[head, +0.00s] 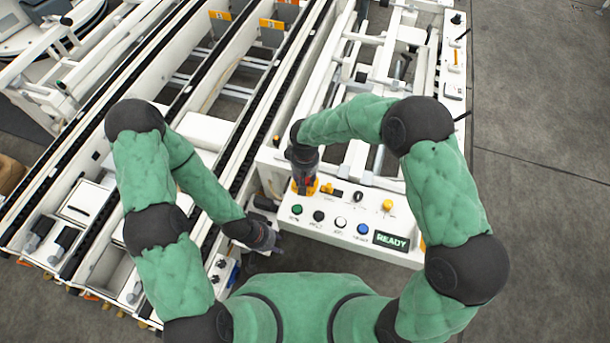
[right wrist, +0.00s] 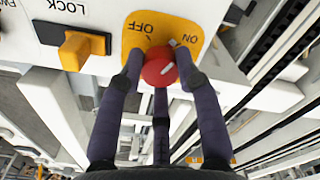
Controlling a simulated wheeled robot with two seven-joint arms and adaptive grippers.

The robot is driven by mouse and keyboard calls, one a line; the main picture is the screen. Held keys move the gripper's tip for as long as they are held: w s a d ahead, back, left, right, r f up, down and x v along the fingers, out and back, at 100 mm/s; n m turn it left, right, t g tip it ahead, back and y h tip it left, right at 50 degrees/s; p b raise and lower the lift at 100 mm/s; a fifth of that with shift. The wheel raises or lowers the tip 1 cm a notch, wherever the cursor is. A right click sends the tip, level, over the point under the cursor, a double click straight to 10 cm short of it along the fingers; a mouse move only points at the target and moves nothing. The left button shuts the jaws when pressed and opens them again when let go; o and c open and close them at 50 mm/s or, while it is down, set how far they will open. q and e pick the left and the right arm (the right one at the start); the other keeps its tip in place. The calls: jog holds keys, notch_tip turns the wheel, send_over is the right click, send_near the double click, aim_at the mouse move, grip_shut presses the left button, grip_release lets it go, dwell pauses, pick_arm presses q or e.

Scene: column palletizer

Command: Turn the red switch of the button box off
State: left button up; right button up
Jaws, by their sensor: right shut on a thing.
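The button box (head: 330,204) is a white panel in front of me with several buttons and a lit READY display (head: 391,241). The red switch (right wrist: 160,68) is a round knob on a yellow plate (right wrist: 134,36) marked OFF and ON. Its white line slants toward the ON side. In the right wrist view my right gripper (right wrist: 160,82) has its fingers closed around the knob.
A yellow lock switch (right wrist: 80,48) sits beside the red switch. Green (head: 297,209), black, white and blue (head: 362,228) buttons line the panel's front. Conveyor rails run behind and left of the box. Grey floor (head: 540,150) is open at the right.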

jog(key=n+p, duration=0.1)
jog(key=n, duration=0.2)
jog(key=shift+r+n, duration=0.1)
jog(key=shift+n, duration=0.3)
jog(key=n+p, duration=0.2)
jog(key=n, duration=0.1)
jog(key=shift+n, duration=0.3)
jog(key=n+p, duration=0.2)
jog(key=n, duration=0.4)
jog(key=shift+a+p, duration=0.1)
jog(key=shift+p, duration=0.2)
jog(key=shift+n, duration=0.4)
jog(key=o, duration=1.1)
jog(key=shift+o, duration=0.2)
